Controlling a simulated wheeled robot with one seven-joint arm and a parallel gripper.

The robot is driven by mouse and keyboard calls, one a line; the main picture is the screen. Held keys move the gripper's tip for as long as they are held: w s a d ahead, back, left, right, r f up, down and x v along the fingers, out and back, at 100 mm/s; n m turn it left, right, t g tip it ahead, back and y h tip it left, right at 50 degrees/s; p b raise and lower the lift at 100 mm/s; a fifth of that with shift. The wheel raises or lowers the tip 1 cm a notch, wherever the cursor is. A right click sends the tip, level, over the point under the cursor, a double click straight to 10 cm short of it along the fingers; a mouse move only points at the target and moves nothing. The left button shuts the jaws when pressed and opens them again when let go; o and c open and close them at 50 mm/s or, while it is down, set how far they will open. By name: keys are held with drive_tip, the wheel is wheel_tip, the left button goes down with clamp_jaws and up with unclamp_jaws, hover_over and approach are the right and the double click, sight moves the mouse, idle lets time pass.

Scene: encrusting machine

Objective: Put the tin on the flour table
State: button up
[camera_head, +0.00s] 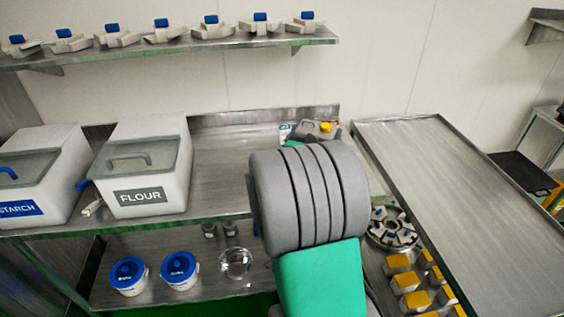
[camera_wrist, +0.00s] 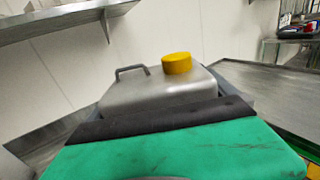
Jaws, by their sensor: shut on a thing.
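The tin is a grey metal can with a yellow cap and a handle. In the wrist view the tin (camera_wrist: 160,92) stands just beyond the black pad of my gripper (camera_wrist: 165,118). In the head view the tin (camera_head: 312,129) shows only in part behind my arm, near the right end of the flour table (camera_head: 230,160). My gripper is shut on the tin; the grip itself is mostly hidden. The flour table is a steel table bearing the white FLOUR bin (camera_head: 150,170). I cannot tell whether the tin touches the tabletop.
A STARCH bin (camera_head: 40,175) stands left of the FLOUR bin. The table between the FLOUR bin and my arm is bare. An empty steel table (camera_head: 460,200) is at right. A wall shelf (camera_head: 180,46) holds several blue-topped parts. Blue-lidded tubs (camera_head: 180,270) sit below.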

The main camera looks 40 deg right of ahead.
drive_tip(key=s+d+r+m+g+h, duration=0.2)
drive_tip(key=s+d+m+g, duration=0.15)
drive_tip(key=s+d, duration=0.3)
drive_tip(key=w+d+f, duration=0.9)
drive_tip(key=w+f, duration=0.1)
drive_tip(key=f, duration=0.3)
drive_tip(key=shift+d+f+g, duration=0.15)
drive_tip(key=shift+d+g, duration=0.1)
drive_tip(key=shift+g, duration=0.2)
drive_tip(key=shift+n, duration=0.25)
drive_tip(key=shift+f, duration=0.15)
drive_tip(key=o, duration=1.7)
drive_tip(key=shift+s+f, duration=0.1)
drive_tip(key=shift+f, duration=0.15)
